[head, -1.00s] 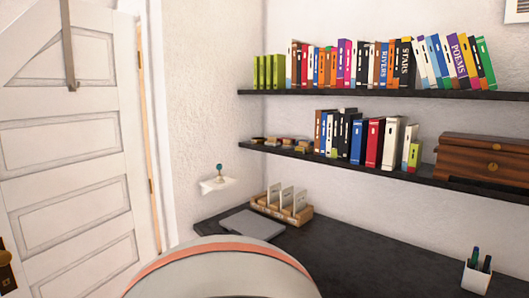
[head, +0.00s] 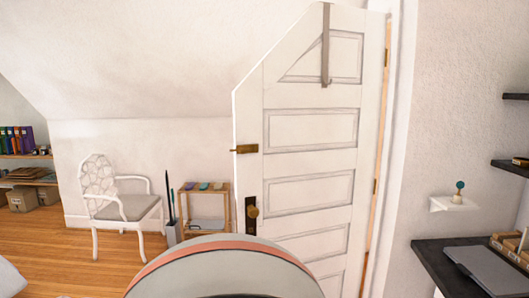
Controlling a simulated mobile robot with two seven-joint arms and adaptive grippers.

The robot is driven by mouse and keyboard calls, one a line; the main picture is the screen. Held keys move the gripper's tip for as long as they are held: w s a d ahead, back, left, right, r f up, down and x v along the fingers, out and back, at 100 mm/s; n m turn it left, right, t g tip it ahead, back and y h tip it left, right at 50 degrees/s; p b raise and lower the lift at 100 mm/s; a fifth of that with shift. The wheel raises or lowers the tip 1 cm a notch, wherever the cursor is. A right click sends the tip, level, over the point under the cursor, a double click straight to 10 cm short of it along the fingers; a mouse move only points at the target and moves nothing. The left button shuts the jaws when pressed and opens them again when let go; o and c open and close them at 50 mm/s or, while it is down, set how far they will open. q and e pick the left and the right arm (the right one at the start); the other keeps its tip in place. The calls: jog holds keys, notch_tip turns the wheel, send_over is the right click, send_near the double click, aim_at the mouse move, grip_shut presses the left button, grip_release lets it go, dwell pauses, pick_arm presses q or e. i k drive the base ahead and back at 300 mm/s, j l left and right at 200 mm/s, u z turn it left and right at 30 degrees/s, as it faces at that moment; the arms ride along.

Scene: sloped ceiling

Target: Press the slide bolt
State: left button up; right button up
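The brass slide bolt (head: 245,148) sits on the left edge of the white panelled door (head: 310,185), above the knob. It looks small, and its end reaches a little past the door's edge. The door has a slanted top left corner and stands ajar from the wall. A dark plate with a brass knob (head: 252,211) is below the bolt. Neither of my grippers shows in the head view.
A white chair (head: 122,205) and a low wooden shelf (head: 205,208) stand left of the door. A dark desk (head: 450,270) with a grey laptop (head: 487,268) is at the right. Open wooden floor (head: 80,255) lies at the left.

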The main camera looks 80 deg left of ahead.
aim_at(242, 151)
jog(key=u, duration=2.75)
jog(key=i+l, duration=0.15)
jog(key=i, duration=0.55)
jog(key=i+l, duration=0.15)
jog(key=i, duration=0.55)
jog(key=i+l, duration=0.15)
jog(key=i, duration=0.6)
